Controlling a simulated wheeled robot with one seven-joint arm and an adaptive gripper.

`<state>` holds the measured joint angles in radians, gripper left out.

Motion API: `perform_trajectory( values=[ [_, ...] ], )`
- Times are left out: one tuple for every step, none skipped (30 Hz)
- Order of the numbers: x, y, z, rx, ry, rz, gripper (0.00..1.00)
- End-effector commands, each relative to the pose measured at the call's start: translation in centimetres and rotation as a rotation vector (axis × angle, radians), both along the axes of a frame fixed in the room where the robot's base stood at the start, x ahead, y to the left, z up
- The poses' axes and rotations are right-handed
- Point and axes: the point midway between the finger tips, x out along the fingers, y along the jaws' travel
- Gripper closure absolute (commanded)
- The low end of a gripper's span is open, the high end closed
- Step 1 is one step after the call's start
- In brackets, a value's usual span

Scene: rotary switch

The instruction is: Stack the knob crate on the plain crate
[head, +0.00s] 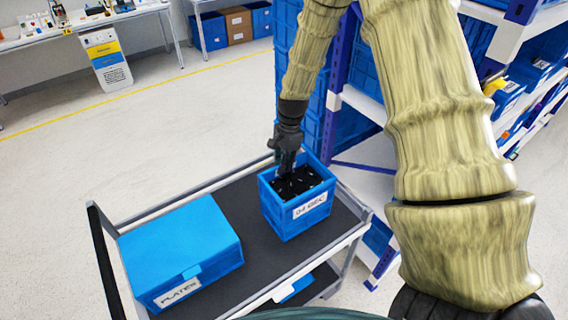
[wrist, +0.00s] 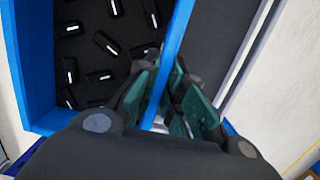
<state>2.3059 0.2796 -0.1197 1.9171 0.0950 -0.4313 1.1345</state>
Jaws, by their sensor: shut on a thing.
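The knob crate (head: 285,219) is an open blue box with a white label on its front, standing upright on or just above the cart's dark top. Black knobs with white marks lie inside. My gripper (head: 286,168) comes down at its far rim. In the wrist view, my gripper's fingers (wrist: 178,95) straddle the crate's blue wall (wrist: 177,32) and are shut on it. A closed blue box (head: 180,245), with a label like "PLATES", sits to the left on the cart. I cannot tell whether it is the plain crate.
The grey cart (head: 240,200) has raised rails and a narrow bare strip between the two boxes. Shelving (head: 365,100) with blue bins stands close behind and to the right. A blue item (head: 295,290) is on the lower shelf. Floor at left is open.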

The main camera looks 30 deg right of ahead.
Motion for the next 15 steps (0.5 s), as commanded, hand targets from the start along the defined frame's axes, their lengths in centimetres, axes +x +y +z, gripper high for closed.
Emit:
perform_trajectory(
  values=[
    [0.02, 0.01, 0.04, 0.0, 0.0, 0.0, 1.0],
    [0.02, 0.01, 0.04, 0.0, 0.0, 0.0, 0.86],
    [0.02, 0.01, 0.03, 0.0, 0.0, 0.0, 0.79],
    [0.02, 0.01, 0.03, 0.0, 0.0, 0.0, 0.73],
    [0.01, 0.01, 0.03, 0.0, 0.0, 0.0, 0.68],
    [0.01, 0.01, 0.03, 0.0, 0.0, 0.0, 0.64],
    [0.01, 0.01, 0.02, 0.0, 0.0, 0.0, 0.64],
    [0.01, 0.01, 0.02, 0.0, 0.0, 0.0, 0.64],
    [0.01, 0.01, 0.02, 0.0, 0.0, 0.0, 0.64],
    [0.0, 0.01, 0.01, 0.0, 0.0, 0.0, 0.64],
    [0.0, 0.01, 0.01, 0.0, 0.0, 0.0, 0.64],
    [0.0, 0.01, 0.01, 0.0, 0.0, 0.0, 0.64],
    [-0.02, 0.0, -0.04, 0.0, 0.0, 0.0, 0.64],
    [-0.02, 0.0, -0.02, 0.0, 0.0, 0.0, 0.64],
    [-0.01, -0.01, 0.04, 0.0, 0.0, 0.0, 0.64]
  ],
)
